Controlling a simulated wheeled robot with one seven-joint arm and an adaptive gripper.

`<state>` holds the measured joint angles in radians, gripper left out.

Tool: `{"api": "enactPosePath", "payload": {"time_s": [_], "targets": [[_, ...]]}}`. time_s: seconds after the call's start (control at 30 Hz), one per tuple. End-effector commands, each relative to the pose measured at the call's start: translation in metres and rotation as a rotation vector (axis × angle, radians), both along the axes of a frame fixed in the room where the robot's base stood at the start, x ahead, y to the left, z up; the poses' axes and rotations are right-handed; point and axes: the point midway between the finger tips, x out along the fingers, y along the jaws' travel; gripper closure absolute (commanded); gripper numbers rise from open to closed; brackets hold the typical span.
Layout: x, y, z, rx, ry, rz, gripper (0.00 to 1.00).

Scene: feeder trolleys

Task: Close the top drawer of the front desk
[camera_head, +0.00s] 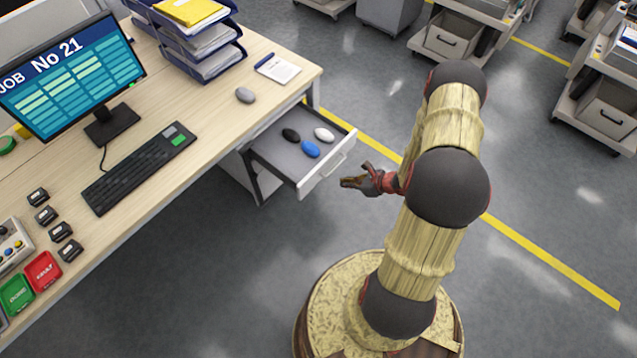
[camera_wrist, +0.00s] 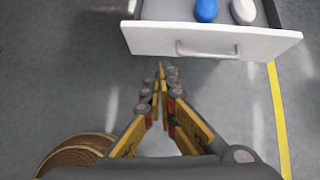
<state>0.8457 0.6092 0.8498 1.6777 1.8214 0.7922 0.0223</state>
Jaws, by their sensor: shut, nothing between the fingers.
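The front desk (camera_head: 180,120) has a light wood top. Its top drawer (camera_head: 327,173) is pulled out on the right side, with a white front and a bar handle. A black, a blue (camera_head: 310,149) and a white (camera_head: 324,134) mouse-shaped item lie in it. My gripper (camera_head: 345,182) is shut and empty, just in front of the drawer front and apart from it in the head view. In the wrist view my gripper (camera_wrist: 163,70) points toward the drawer front (camera_wrist: 210,43), with a gap below the handle (camera_wrist: 208,50). The drawer's rear is hidden under the desk top.
A monitor (camera_head: 70,75), a keyboard (camera_head: 138,167), a grey mouse (camera_head: 245,95) and stacked trays (camera_head: 205,50) stand on the desk. Grey trolleys (camera_head: 450,38) stand at the back. A yellow line (camera_head: 540,257) crosses the floor, which is clear around the drawer.

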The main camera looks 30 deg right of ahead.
Motion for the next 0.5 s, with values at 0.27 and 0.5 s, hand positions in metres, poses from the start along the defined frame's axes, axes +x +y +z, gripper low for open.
{"api": "enactPosePath", "payload": {"time_s": [0.27,0.5], "targets": [[0.016,-0.025,-0.005,-0.013,0.005,-0.112,1.00],[0.042,-0.015,-0.033,-0.013,0.004,-0.110,1.00]]}}
